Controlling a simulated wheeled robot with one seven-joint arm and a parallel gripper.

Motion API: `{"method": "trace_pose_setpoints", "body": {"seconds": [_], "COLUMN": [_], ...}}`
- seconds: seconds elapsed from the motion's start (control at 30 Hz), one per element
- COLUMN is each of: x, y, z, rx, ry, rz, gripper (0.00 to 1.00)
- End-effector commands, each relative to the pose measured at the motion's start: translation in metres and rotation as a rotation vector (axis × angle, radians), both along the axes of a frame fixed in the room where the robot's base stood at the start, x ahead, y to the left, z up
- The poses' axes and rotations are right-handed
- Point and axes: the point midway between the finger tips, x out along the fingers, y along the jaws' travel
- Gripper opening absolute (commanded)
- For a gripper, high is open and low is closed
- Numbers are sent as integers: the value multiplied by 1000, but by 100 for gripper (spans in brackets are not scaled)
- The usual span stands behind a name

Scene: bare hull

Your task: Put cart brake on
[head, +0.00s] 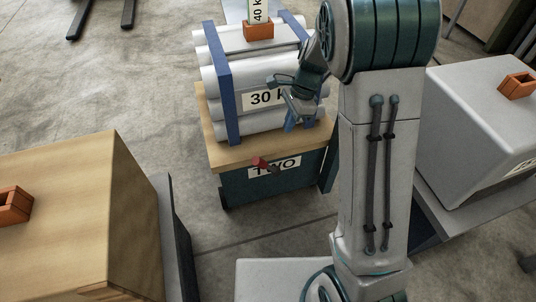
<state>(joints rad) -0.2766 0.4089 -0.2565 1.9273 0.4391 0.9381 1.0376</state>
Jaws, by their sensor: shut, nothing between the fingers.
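The cart (232,155) has a wooden top and a dark front with a "TWO" label. A small red lever (263,165), which looks like the brake handle, sticks out at the front just below the top's edge, partly over the label. My gripper (291,117) is shut and empty. It appears in front of the cart's load, up and to the right of the red lever and apart from it. My arm hides the cart's right side.
Grey pipes (222,78) between blue posts, labelled 30, lie on the cart, with an orange holder (258,30) on top. A large wooden box (70,205) stands at left, and a grey block (470,125) at right. Concrete floor (120,80) is open at upper left.

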Motion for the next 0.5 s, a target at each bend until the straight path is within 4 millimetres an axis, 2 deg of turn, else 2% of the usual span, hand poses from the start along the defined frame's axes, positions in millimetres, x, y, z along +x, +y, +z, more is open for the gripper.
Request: {"method": "trace_pose_setpoints", "body": {"seconds": [0.13,0.23,0.5], "x": [-1,-2,-6], "y": [1,4,17], "z": [-4,-15,-70], "rx": [0,0,0], "ry": [0,3,4], "rz": [2,3,2], "gripper": [0,0,0]}}
